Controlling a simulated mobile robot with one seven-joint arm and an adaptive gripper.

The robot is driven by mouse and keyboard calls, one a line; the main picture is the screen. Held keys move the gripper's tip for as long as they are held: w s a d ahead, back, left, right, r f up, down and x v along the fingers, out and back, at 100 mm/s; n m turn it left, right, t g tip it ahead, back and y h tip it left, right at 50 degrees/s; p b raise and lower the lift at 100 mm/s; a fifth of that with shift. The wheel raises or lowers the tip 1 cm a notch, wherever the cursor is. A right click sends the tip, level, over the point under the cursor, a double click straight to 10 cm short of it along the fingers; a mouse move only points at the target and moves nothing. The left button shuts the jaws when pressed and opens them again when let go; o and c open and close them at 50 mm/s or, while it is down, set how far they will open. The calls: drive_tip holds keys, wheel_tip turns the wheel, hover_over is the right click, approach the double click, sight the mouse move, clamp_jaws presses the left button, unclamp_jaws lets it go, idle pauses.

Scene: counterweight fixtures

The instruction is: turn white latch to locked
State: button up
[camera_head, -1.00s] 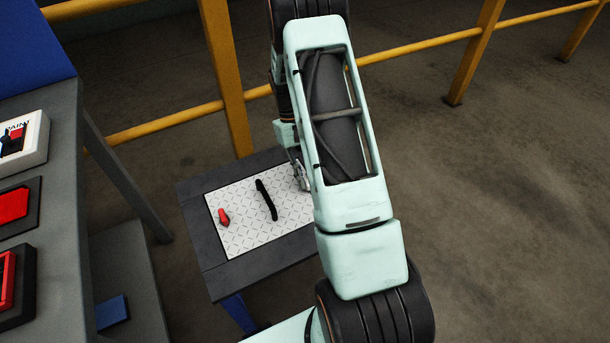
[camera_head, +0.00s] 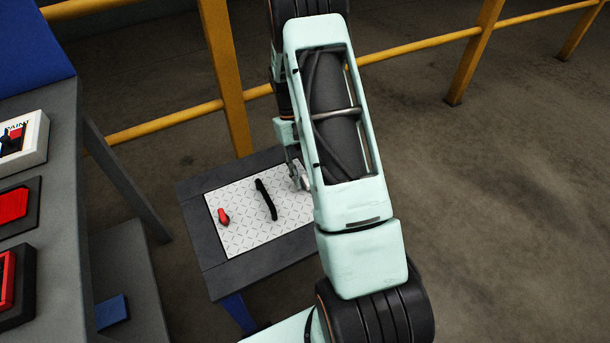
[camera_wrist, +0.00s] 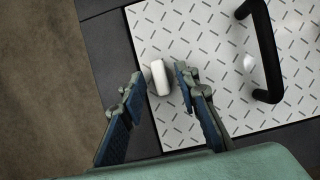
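The white latch (camera_wrist: 159,77) is a small white block on the patterned light plate, near the plate's edge in the wrist view. My gripper (camera_wrist: 159,84) is open, with one blue-padded finger on each side of the latch. The right finger is close to the latch; a wider gap shows on the left. Whether either finger touches it I cannot tell. In the head view my gripper (camera_head: 301,177) shows partly at the right side of the plate (camera_head: 235,240), and my arm hides the latch there.
A black bar handle (camera_head: 266,200) stands on the plate, also in the wrist view (camera_wrist: 266,55). A red latch (camera_head: 223,217) is at the plate's left. A grey bench (camera_head: 62,240) with red fixtures stands at left. Yellow railings (camera_head: 225,75) run behind. Floor at right is clear.

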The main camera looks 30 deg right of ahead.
drive_tip(key=v, duration=0.7)
drive_tip(key=shift+r, duration=0.1)
